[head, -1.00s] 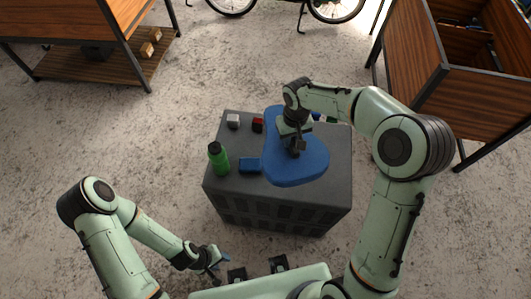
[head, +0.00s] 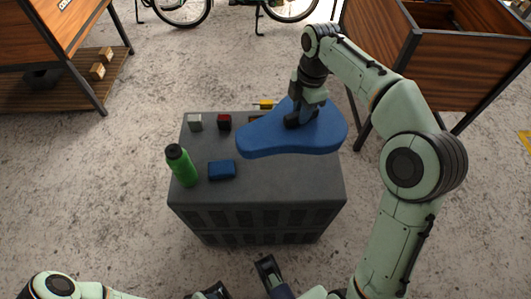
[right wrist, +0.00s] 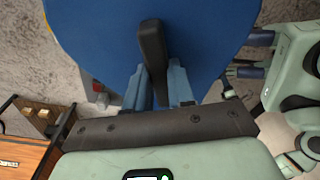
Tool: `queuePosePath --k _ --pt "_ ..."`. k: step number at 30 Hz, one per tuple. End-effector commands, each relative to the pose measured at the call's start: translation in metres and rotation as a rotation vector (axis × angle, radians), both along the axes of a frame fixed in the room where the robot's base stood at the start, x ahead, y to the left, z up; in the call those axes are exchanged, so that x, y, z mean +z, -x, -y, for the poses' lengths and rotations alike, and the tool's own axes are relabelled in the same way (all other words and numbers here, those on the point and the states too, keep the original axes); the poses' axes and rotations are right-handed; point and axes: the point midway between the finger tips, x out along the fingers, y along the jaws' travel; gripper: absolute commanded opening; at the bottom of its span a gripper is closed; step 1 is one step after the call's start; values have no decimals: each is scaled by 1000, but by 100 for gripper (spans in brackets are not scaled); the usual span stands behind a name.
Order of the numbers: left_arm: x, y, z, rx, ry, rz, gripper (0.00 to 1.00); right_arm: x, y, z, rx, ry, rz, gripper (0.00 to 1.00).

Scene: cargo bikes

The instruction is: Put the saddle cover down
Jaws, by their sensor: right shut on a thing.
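The blue saddle cover (head: 285,136) is in the head view, over the back right part of the grey crate-like stand (head: 262,181). My right gripper (head: 297,118) is shut on the saddle cover from above. In the right wrist view the saddle cover (right wrist: 100,30) fills the top, with the gripper's fingers (right wrist: 152,65) against it. The cover reaches past the stand's right edge, and I cannot tell whether it touches the top.
On the stand are a green bottle (head: 181,167), a blue box (head: 221,170), a red block (head: 224,121) and a grey block (head: 195,122). A yellow thing (head: 265,104) shows behind the cover.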

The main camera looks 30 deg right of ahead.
Motion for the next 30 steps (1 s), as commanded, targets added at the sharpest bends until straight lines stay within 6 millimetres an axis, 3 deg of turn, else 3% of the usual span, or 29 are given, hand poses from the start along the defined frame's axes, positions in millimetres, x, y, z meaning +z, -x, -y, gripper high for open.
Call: queuePosePath --k 12,16,23,30 --pt "-42 -50 -24 56 -65 133 43 -107 1 0 4 -1 -6 0" --pt "-49 -61 -30 67 -79 162 43 -129 0 0 4 0 -4 0" --pt "-54 -70 -34 77 -90 186 43 -147 0 0 4 0 -3 0" --pt "-68 -88 -44 97 -115 233 43 -189 0 0 5 1 -4 0"
